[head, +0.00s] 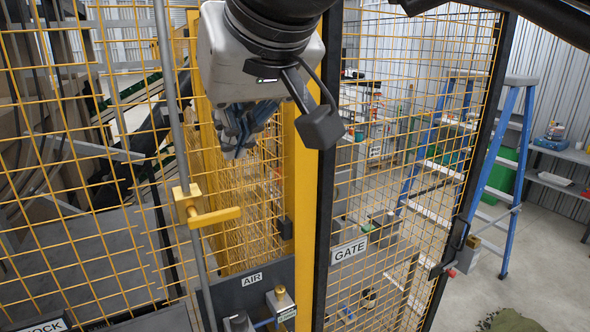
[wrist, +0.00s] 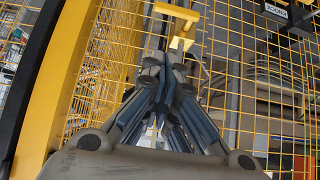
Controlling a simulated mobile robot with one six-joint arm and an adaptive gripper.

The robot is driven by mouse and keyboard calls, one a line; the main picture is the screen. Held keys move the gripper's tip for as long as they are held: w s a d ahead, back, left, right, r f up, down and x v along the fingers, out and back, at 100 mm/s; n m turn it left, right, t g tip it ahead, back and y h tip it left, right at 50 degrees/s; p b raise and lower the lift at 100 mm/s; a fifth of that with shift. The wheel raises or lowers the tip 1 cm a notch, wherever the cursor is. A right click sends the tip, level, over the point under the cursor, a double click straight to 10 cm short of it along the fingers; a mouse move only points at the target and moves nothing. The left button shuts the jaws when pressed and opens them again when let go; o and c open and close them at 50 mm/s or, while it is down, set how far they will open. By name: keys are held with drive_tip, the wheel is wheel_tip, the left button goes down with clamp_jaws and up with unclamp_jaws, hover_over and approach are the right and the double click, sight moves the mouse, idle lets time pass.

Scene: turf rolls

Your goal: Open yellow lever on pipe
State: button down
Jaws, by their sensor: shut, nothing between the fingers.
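The yellow lever (head: 215,217) sticks out sideways from a yellow valve body (head: 187,204) on a vertical grey pipe (head: 171,110). It lies roughly square to the pipe. In the wrist view the lever (wrist: 176,12) shows at the top, beyond my fingertips. My gripper (head: 235,150) hangs above and to the right of the lever in the head view, apart from it. In the wrist view my gripper (wrist: 166,62) has its blue-grey fingers drawn together at the tips, with nothing between them.
Yellow mesh fencing (head: 80,230) stands behind the pipe, with a yellow post (head: 303,190) to the right. Below is a grey AIR panel (head: 250,293) with a small valve (head: 281,304). A mesh gate with a GATE sign (head: 349,250) and a blue ladder (head: 500,170) are at right.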

idle(0.3)
drive_tip(key=b, duration=0.1)
hover_over(213, 213)
drive_tip(key=d, duration=0.2)
wheel_tip(213, 213, down, 7)
drive_tip(key=f, duration=0.2)
drive_tip(key=f+b, duration=0.1)
drive_tip(key=f, duration=0.1)
drive_tip(key=shift+w+d, duration=0.1)
drive_tip(key=shift+w, duration=0.1)
drive_tip(key=shift+w+d+f, duration=0.1)
drive_tip(key=shift+d+f, duration=0.05)
